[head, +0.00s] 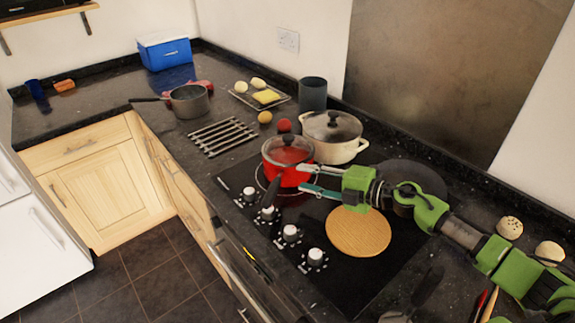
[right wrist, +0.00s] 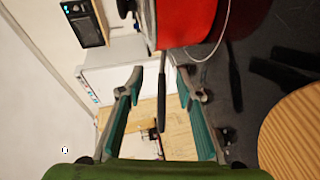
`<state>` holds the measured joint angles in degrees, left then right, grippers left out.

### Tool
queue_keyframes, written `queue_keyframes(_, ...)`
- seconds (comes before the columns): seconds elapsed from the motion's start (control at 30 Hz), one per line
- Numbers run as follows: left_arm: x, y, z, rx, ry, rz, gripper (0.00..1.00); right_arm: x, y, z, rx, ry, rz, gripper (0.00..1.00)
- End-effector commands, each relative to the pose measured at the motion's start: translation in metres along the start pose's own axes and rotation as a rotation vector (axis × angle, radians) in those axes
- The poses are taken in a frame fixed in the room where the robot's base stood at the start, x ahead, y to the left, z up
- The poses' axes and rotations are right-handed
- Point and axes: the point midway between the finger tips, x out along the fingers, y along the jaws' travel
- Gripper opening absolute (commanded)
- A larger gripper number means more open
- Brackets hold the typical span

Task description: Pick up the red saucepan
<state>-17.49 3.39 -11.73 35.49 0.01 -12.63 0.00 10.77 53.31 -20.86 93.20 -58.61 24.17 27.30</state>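The red saucepan (head: 281,176) stands on the black hob with a glass lid on it. Its dark handle points toward the front edge of the counter. In the right wrist view the red pan (right wrist: 187,22) is at the top, and its handle (right wrist: 162,98) runs down between my fingers. My right gripper (head: 302,179) is open beside the pan's right side, with its fingers pointing left. The right wrist view shows its two fingers (right wrist: 159,78) apart, one on each side of the handle, with gaps to it. My left gripper is out of view.
A cream pot (head: 334,151) stands just behind the saucepan. A round wooden board (head: 358,232) lies on the hob under my right arm, and a dark pan (head: 412,172) is behind it. A metal rack (head: 222,137) and a grey saucepan (head: 189,103) are farther left.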

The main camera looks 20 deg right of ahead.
Motion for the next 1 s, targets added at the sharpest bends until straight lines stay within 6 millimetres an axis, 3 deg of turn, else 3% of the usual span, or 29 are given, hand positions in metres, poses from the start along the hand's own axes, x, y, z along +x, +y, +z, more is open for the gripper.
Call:
queue_keyframes(0.1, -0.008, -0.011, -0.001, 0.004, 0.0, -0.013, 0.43, 0.018, 0.004, -0.001, 0.002, 0.001, 0.004, 0.32)
queue_keyframes(0.33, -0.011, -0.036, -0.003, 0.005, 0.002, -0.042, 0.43, 0.034, 0.002, -0.001, -0.001, 0.001, 0.001, 0.32)
queue_keyframes(0.47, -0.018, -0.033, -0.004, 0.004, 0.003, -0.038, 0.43, 0.046, 0.002, -0.004, 0.003, 0.001, 0.002, 0.32)
queue_keyframes(0.7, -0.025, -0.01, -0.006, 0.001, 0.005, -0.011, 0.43, 0.077, -0.001, -0.007, 0.001, 0.001, 0.002, 0.32)
queue_keyframes(1.0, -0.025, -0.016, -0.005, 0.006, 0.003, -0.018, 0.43, 0.084, -0.003, -0.007, -0.002, 0.001, 0.0, 0.32)
